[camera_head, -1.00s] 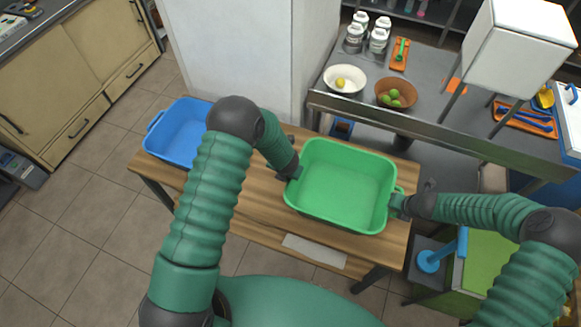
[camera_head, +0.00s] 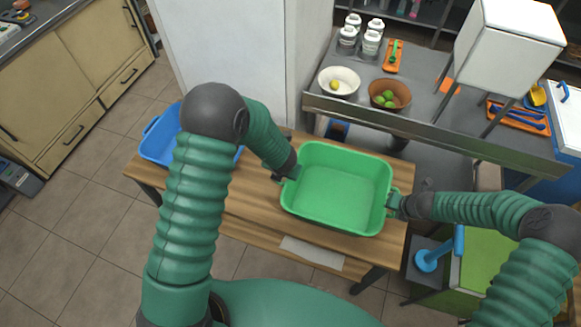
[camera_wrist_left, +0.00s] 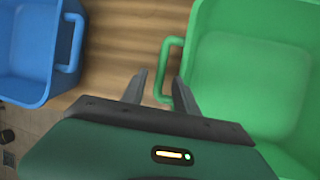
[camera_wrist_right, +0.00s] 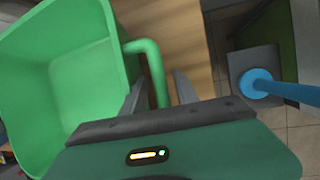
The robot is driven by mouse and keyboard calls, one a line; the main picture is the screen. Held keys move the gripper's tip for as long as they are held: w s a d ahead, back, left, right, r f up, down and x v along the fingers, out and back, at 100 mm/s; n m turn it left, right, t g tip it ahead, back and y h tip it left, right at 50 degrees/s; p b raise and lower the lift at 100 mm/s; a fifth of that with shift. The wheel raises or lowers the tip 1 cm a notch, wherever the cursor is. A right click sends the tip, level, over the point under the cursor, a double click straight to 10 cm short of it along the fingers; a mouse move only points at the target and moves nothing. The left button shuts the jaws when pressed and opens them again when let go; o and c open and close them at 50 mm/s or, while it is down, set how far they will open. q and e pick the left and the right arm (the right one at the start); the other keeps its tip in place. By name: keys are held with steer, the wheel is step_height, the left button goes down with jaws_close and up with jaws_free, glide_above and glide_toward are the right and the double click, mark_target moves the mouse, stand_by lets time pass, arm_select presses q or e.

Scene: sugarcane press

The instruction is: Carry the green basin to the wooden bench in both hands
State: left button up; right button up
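The green basin (camera_head: 338,190) stands upright and empty over the right part of the wooden bench (camera_head: 253,205). It appears to rest on the bench top. My left gripper (camera_head: 289,175) is at the basin's left handle; in the left wrist view the open fingers (camera_wrist_left: 162,92) lie either side of that handle (camera_wrist_left: 168,62), with a gap visible. My right gripper (camera_head: 397,204) is at the right handle; in the right wrist view the open fingers (camera_wrist_right: 158,95) straddle the handle (camera_wrist_right: 156,70), also with gaps. Neither gripper is clamped.
A blue basin (camera_head: 161,136) stands on the bench's left end, partly hidden by my left arm. Behind, a grey counter (camera_head: 432,112) holds a white bowl (camera_head: 339,82) and a brown bowl (camera_head: 390,95). A blue-handled tool (camera_head: 430,260) stands right of the bench.

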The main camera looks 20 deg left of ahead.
arm_select(q)
steer(key=shift+a, duration=0.1)
arm_select(e)
steer(key=v, duration=1.1)
steer(key=shift+r, duration=0.1)
